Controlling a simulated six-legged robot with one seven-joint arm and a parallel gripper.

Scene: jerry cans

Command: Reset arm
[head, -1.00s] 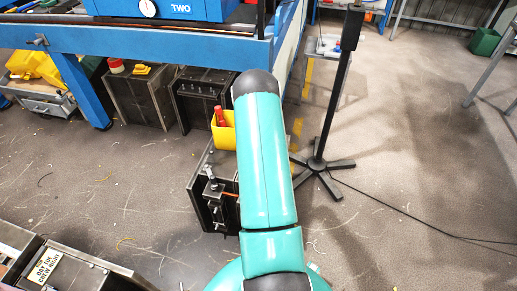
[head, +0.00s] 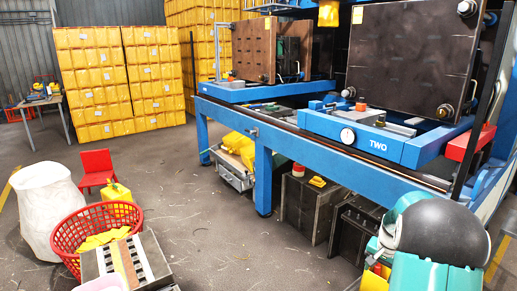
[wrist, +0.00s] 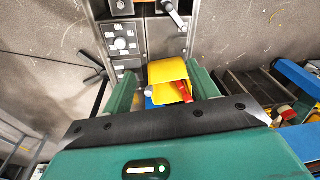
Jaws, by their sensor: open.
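My gripper (wrist: 161,78) shows in the wrist view with its two green fingers apart and nothing held between them. In the head view my green and dark arm (head: 440,240) fills the lower right corner, and the gripper itself is out of sight.
A blue machine frame (head: 300,145) marked TWO runs along the right. Dark metal blocks (head: 308,205) stand under it. A red basket (head: 75,235), a white sack (head: 45,205) and a red chair (head: 96,168) are at left. Yellow jerry cans (head: 92,85) are stacked behind. The middle floor is clear.

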